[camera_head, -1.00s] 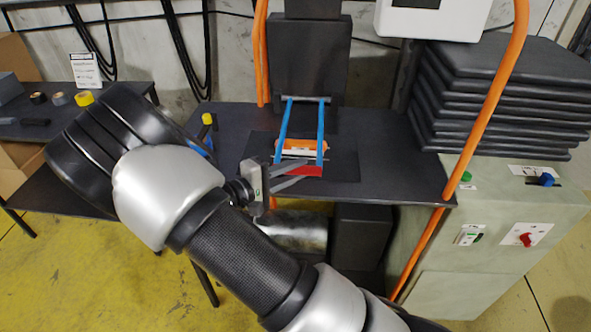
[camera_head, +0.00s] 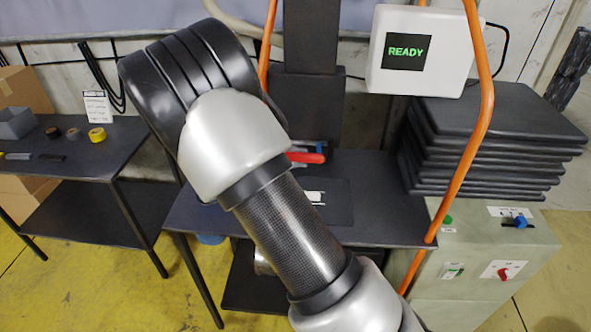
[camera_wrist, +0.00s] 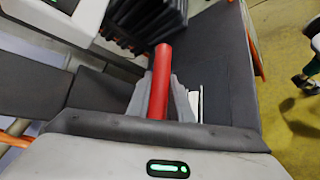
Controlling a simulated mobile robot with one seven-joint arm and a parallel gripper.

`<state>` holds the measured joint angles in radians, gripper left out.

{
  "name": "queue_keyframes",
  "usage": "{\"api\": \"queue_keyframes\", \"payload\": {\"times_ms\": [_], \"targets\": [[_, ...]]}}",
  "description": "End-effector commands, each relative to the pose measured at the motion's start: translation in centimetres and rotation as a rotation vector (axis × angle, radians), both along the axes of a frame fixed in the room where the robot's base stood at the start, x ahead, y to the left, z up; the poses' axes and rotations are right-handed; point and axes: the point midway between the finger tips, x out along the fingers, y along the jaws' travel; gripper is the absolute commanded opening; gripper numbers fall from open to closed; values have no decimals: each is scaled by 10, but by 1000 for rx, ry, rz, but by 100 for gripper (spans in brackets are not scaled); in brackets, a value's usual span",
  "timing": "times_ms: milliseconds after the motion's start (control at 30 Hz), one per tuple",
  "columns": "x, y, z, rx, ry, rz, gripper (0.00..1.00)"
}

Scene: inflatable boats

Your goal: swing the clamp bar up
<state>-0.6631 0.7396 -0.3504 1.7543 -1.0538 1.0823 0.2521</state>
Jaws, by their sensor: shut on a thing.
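The clamp bar's red handle (camera_head: 308,157) shows just right of my arm in the head view, above the table. A small piece of the clamp bar's blue frame (camera_head: 319,147) shows behind it; the rest is hidden by my arm. In the wrist view the red handle (camera_wrist: 161,70) runs up between the two grey fingers of my gripper (camera_wrist: 163,98), which is shut on it. My gripper itself is hidden behind my arm in the head view. A white patch (camera_head: 315,197) shows on the dark plate (camera_head: 338,205) below the handle.
A white box with a screen reading READY (camera_head: 409,52) hangs at upper right. A stack of dark slabs (camera_head: 490,150) sits on a green cabinet (camera_head: 480,260). A side table (camera_head: 70,155) holds tape rolls.

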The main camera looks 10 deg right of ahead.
Motion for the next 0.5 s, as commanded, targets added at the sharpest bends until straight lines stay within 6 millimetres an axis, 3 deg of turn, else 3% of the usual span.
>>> {"api": "queue_keyframes", "payload": {"times_ms": [33, 200, 500], "targets": [[6, -2, 15, 1, -5, -2, 0], [23, -7, 38, -1, -6, 0, 0], [38, -12, 56, -3, -5, 1, 0]]}}
